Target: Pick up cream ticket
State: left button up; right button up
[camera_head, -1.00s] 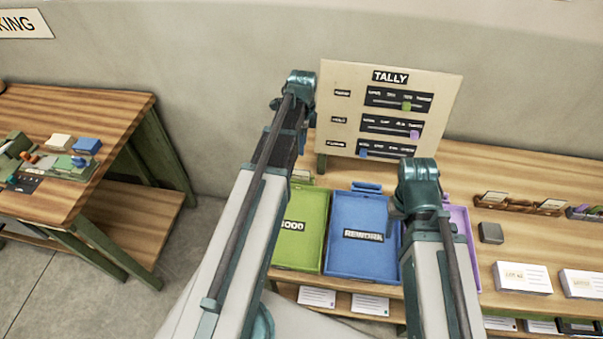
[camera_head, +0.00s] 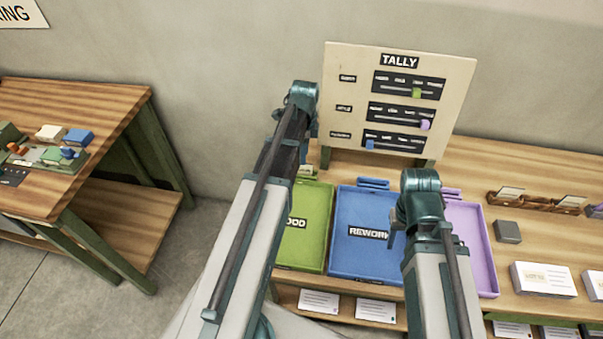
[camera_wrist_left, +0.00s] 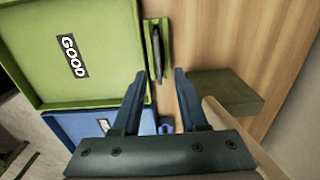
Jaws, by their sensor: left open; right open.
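No ticket can be singled out for certain as the cream one. A small pale piece (camera_head: 305,171) shows behind the green GOOD tray (camera_head: 313,225), partly hidden by my left arm. In the left wrist view a thin dark-looking piece (camera_wrist_left: 157,50) stands in a narrow green holder beside the green tray (camera_wrist_left: 110,92). My left gripper (camera_wrist_left: 160,74) is open, its fingertips near the end of that holder, with nothing seen between them.
A blue REWORK tray (camera_head: 368,262) and a purple tray (camera_head: 476,247) stand beside the green one. The TALLY board (camera_head: 400,100) stands behind them. Pale card stacks (camera_head: 543,280) and wooden card holders (camera_head: 535,204) are at right. A separate table (camera_head: 100,105) stands left.

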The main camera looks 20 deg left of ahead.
aim_at(301, 171)
pick_arm(q)
jog(key=shift+s+a+f+b, duration=0.1)
jog(key=shift+a+f+b, duration=0.1)
jog(key=shift+f+b, duration=1.15)
jog(key=shift+s+a+f+b, duration=0.1)
jog(key=shift+a+f+b, duration=0.05)
jog(key=shift+f+b, duration=1.15)
pick_arm(e)
jog(key=shift+f, duration=2.65)
pick_arm(q)
jog(key=shift+r, duration=0.1)
pick_arm(e)
jog(key=shift+r, duration=0.1)
pick_arm(q)
grip_shut()
